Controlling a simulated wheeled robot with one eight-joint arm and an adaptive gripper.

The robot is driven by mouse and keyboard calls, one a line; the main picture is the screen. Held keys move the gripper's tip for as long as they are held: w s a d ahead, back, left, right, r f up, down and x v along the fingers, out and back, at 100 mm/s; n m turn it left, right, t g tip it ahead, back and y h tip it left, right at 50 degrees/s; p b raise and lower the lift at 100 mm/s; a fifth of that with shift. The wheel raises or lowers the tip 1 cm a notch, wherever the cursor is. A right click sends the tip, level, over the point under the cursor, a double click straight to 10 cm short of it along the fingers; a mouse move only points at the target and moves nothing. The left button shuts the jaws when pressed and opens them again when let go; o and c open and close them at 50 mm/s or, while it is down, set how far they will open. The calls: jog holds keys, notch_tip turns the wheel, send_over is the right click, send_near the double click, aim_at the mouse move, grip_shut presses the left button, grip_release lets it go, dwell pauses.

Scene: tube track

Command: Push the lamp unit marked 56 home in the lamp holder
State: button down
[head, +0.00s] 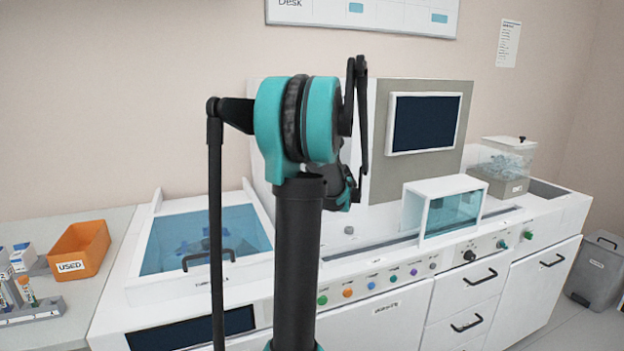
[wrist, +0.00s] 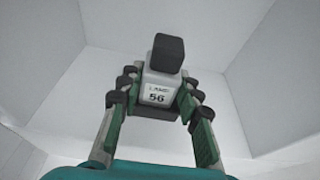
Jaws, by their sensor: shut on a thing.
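In the wrist view the lamp unit marked 56 (wrist: 158,92) is a pale grey block with a "LAMP 56" label and a dark block at its far end. My gripper (wrist: 157,103) is shut on it, with a green-and-black finger on each side. Pale walls surround the unit and gripper. I cannot make out the lamp holder, or whether the unit touches it. In the head view my arm stands in front of the machine, and the gripper and lamp unit are hidden.
The white machine (head: 378,318) carries a screen (head: 425,123), a blue-lidded tray (head: 175,240), a clear-fronted box (head: 453,213) and a row of coloured knobs. An orange bin marked USED (head: 80,250) stands on the left bench. A grey bin (head: 597,270) stands at the right.

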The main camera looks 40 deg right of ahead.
dwell(0.3)
jog(key=c, duration=1)
grip_release()
jog(key=shift+s, duration=0.1)
jog(key=v, duration=1.1)
jog(key=shift+s+a, duration=0.15)
jog(key=shift+s, duration=0.25)
